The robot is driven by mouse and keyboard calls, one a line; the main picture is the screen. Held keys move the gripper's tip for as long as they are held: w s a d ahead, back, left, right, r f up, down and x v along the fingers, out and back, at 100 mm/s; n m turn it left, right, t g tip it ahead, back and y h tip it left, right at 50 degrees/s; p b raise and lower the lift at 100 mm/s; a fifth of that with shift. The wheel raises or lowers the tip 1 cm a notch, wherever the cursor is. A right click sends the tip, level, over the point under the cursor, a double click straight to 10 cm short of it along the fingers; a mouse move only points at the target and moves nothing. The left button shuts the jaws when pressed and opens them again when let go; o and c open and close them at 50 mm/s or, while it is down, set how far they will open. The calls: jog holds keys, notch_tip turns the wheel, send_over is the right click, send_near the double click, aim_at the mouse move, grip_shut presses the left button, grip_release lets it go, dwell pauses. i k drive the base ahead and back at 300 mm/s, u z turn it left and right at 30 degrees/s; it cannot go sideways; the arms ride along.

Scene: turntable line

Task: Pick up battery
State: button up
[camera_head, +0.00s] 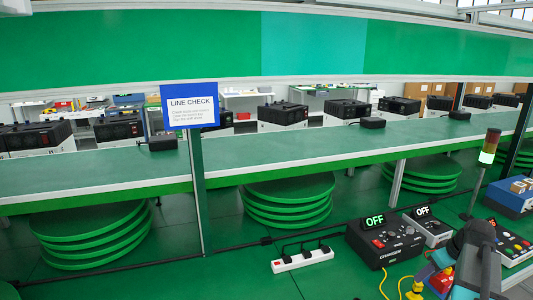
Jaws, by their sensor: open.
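No object is plainly marked as a battery, and I cannot tell which one is meant. Small flat black boxes sit apart on the long green belt: one at the left (157,144), one right of the middle (372,122) and one further right (460,115). A black unit marked "OFF" (384,242), which looks like a charger, stands at the lower right. A dark grey jointed part, probably my arm (477,258), rises at the lower right edge and hides part of what is behind it. I cannot make out my gripper's fingers.
A "LINE CHECK" sign (189,104) on a green post stands before the belt. A white power strip (302,260) and cables lie on the green floor. Stacked green discs (288,202) stand under the belt. A signal lamp (489,148) and button panel (514,243) are at the right.

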aim_at(448, 277)
jog(key=k, duration=0.95)
